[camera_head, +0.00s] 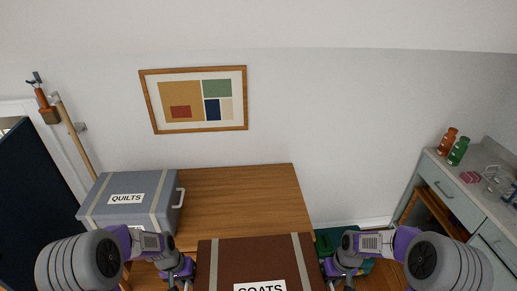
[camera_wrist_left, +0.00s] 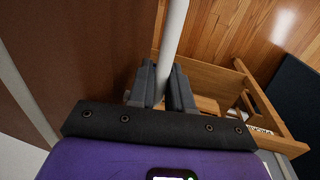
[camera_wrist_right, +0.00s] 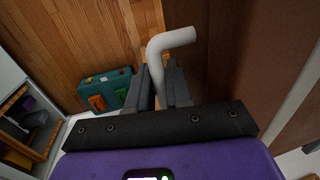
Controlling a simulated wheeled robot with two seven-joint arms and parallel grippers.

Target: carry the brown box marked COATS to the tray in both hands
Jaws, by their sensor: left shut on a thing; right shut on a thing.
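The brown box marked COATS (camera_head: 225,257) is at the bottom centre of the head view, with two pale straps and a white label cut off by the frame edge. My left gripper (camera_head: 180,276) is shut on its left white handle, which also shows in the left wrist view (camera_wrist_left: 172,35). My right gripper (camera_head: 340,274) is shut on its right white handle, bent at the top in the right wrist view (camera_wrist_right: 172,40). The box looks level. I cannot tell whether it touches the table. I cannot make out a tray.
A wooden table (camera_head: 240,195) lies beyond the box, bare in the middle and right. A grey box marked QUILTS (camera_head: 100,205) stands on its left. A teal case (camera_wrist_right: 118,82) is on the floor at right. A grey cabinet (camera_head: 450,185) with bottles stands far right.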

